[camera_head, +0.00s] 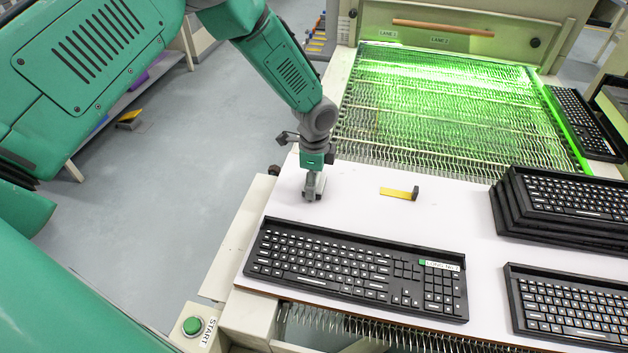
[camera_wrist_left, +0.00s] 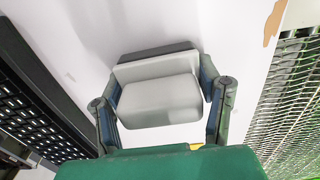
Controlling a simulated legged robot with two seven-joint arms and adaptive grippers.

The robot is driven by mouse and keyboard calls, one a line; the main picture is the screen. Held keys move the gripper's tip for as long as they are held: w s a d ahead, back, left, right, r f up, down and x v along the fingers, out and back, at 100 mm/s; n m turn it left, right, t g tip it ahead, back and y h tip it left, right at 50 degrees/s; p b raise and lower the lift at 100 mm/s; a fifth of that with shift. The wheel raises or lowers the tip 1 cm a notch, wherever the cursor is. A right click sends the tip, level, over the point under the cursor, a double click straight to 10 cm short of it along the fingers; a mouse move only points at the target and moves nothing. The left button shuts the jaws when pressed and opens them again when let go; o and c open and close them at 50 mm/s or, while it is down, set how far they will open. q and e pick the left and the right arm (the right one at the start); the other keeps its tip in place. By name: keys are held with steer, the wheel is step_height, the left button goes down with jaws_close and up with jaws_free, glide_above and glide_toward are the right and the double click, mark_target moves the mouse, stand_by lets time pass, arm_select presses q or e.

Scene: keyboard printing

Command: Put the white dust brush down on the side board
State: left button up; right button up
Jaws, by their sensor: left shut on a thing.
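The white dust brush (camera_wrist_left: 158,100) is a pale block with a dark strip along its far edge, held between the two fingers of my left gripper (camera_wrist_left: 163,105) in the left wrist view. In the head view my left gripper (camera_head: 313,190) points down over the back left part of the white side board (camera_head: 350,212), behind a long black keyboard. The gripper mostly hides the brush there. The brush is at or just above the board; I cannot tell whether it touches. My right gripper is not in view.
A yellow tool with a black end (camera_head: 399,193) lies to the right of the gripper. A black keyboard (camera_head: 355,268) lies in front, and stacked keyboards (camera_head: 560,205) stand at right. A green-lit mesh conveyor (camera_head: 450,105) runs behind. Bare board lies between them.

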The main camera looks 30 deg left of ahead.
arm_select(q)
steer(key=shift+d, duration=0.2)
steer(key=o, duration=1.4)
steer(key=shift+d, duration=0.3)
steer(key=shift+a+r, duration=0.1)
steer(key=shift+a, duration=0.2)
steer(key=shift+a+r, duration=0.15)
steer(key=shift+r, duration=0.1)
steer(key=r, duration=1.1)
steer(key=shift+d+r, duration=0.15)
steer(key=shift+d, duration=0.25)
steer(key=shift+a, duration=0.45)
